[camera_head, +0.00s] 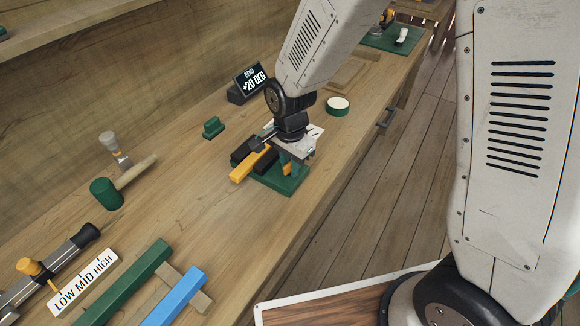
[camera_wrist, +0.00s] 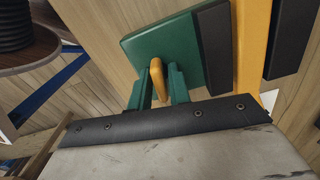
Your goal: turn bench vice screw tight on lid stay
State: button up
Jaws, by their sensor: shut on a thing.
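The bench vice has a green base (camera_head: 278,181) on the bench and dark jaws (camera_head: 266,160); its base (camera_wrist: 150,45) and a dark jaw (camera_wrist: 212,45) also show in the wrist view. The yellow lid stay (camera_head: 246,170) lies between the jaws, and its flat bar (camera_wrist: 253,45) shows in the wrist view. The orange screw handle (camera_wrist: 157,72) stands between the green fingers of my gripper (camera_wrist: 159,82). My gripper (camera_head: 291,165) is shut on this handle, just right of the jaws.
A display reading "BEND +20 DEG" (camera_head: 250,82) stands behind the vice. A small green block (camera_head: 213,127) and a round green-and-white disc (camera_head: 338,106) lie nearby. A green-headed mallet (camera_head: 107,193) and a LOW MID HIGH plate (camera_head: 83,283) lie at left.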

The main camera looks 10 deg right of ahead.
jog(key=shift+m, duration=1.2)
jog(key=shift+m, duration=2)
jog(key=shift+m, duration=2)
